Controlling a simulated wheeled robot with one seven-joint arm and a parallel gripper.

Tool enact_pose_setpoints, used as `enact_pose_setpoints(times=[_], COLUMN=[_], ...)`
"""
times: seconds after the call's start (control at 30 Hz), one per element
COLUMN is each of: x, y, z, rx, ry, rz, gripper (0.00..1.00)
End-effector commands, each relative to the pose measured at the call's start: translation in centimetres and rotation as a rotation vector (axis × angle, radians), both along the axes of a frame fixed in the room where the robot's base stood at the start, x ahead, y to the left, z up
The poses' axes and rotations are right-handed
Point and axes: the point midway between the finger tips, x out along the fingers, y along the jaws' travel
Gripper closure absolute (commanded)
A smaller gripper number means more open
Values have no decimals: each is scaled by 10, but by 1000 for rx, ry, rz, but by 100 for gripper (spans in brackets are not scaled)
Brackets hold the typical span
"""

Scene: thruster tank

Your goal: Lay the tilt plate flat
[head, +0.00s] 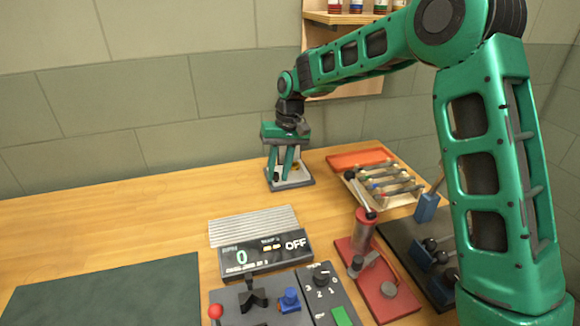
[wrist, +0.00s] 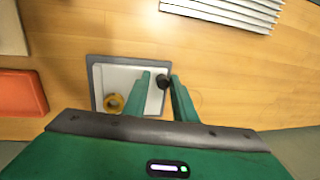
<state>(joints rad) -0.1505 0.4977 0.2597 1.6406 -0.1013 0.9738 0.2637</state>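The tilt plate looks to be the pale panel inside a grey square frame (head: 293,184) on the table, below my gripper. My gripper (head: 280,175) points down over the frame.
A ribbed grey panel (head: 252,224) and a display reading 0 and OFF (head: 265,256) stand in front. An orange tray (head: 360,158) and a rack of tools (head: 385,187) lie to the right. A red pump-like device (head: 362,232) stands nearer.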

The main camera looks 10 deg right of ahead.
Motion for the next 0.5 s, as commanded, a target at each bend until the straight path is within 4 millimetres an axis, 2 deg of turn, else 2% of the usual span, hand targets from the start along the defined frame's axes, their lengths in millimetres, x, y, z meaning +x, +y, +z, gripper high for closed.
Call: enact_pose_setpoints(times=[0.03,0.13,0.5], x=[1,1,1], y=[-5,-5,1], z=[-3,2,30], rx=[-6,-5,1], ry=[5,3,-4], rz=[-11,-9,-2], gripper=[70,70,70])
